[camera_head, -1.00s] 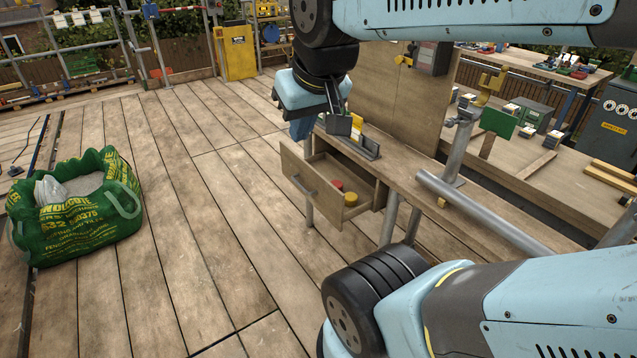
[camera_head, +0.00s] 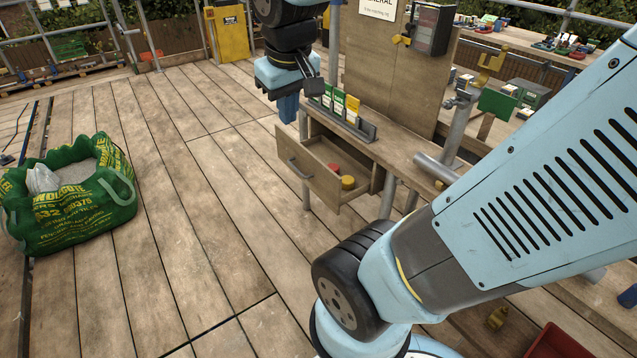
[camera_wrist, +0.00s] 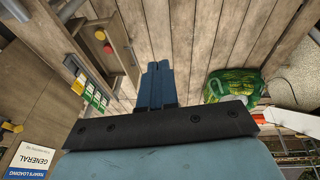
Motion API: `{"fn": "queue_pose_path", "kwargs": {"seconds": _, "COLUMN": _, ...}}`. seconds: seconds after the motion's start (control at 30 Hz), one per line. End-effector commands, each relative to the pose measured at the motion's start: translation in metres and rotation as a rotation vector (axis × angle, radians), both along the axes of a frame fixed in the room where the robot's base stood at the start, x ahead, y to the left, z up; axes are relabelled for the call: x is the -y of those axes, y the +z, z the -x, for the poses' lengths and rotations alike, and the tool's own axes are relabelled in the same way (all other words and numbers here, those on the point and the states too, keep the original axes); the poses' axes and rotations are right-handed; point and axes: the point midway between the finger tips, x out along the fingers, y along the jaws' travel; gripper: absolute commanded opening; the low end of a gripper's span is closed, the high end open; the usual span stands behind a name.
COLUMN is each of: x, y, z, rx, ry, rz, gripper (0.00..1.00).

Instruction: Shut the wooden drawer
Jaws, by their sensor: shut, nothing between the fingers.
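The wooden drawer (camera_head: 306,178) stands open from under the workbench, its front panel and dark handle (camera_head: 299,168) facing left. A red round item (camera_head: 333,167) and a yellow one (camera_head: 348,182) lie inside. My gripper (camera_head: 288,108) is shut and empty, its blue fingers pointing down, above and behind the drawer in the head view, apart from it. In the wrist view the shut fingers (camera_wrist: 157,84) are at the middle, and the open drawer (camera_wrist: 123,40) is to their left, with the same red and yellow items.
A rack of green and yellow cards (camera_head: 342,110) stands on the bench beside the upright board (camera_head: 375,65). A metal pipe (camera_head: 436,167) lies on the bench at right. A green bulk bag (camera_head: 85,215) sits at left. Plank floor (camera_head: 190,200) before the drawer is clear.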

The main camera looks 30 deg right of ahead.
Motion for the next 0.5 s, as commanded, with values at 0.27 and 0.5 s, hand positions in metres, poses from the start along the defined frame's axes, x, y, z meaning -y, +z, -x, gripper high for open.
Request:
{"fn": "queue_pose_path", "kwargs": {"seconds": 0.27, "x": 0.013, "y": -0.044, "z": -0.044, "rx": -0.195, "ry": 0.078, "rz": 0.118, "gripper": 0.00}}
{"fn": "queue_pose_path", "kwargs": {"seconds": 0.5, "x": 0.022, "y": -0.087, "z": -0.077, "rx": -0.354, "ry": 0.154, "rz": 0.232, "gripper": 0.00}}
